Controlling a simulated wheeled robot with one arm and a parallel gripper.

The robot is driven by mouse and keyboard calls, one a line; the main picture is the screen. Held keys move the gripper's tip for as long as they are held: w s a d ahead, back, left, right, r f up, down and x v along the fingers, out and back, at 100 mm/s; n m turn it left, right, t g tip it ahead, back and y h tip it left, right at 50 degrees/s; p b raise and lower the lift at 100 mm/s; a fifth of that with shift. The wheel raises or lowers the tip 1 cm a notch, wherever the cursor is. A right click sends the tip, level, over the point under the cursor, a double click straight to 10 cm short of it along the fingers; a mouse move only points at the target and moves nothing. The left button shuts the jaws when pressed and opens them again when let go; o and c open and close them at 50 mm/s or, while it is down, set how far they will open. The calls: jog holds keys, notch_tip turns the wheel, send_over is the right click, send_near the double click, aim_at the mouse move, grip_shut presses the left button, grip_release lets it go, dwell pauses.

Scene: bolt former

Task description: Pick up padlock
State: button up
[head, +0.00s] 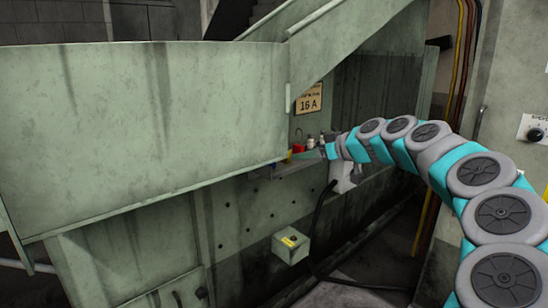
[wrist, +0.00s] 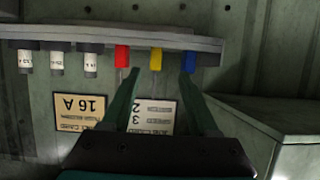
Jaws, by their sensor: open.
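A red block (head: 299,146) with a thin grey loop above it, which looks like a padlock, stands on a narrow ledge in the head view. It also shows in the wrist view (wrist: 122,55), where the picture is upside down. A yellow block (wrist: 156,58) and a blue block (wrist: 188,53) stand in the same row; I cannot tell whether these are padlocks too. My gripper (wrist: 162,74) is open and empty. In the picture its fingertips lie either side of the yellow block, with the red block outside the left finger. The remaining distance is unclear.
Several white cylinders with dark bases (wrist: 90,62) stand on the ledge (wrist: 70,36) beside the red block. A "16 A" sign (head: 308,98) is on the green wall behind. A large green panel (head: 130,130) rises at left, and a small box (head: 290,247) sits below.

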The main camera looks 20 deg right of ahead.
aim_at(290, 165)
jog(key=x, duration=0.5)
jog(key=p+x, duration=0.1)
jog(key=x, duration=0.2)
jog(key=shift+w+d+f, duration=0.1)
jog(key=shift+d, duration=0.25)
grip_shut()
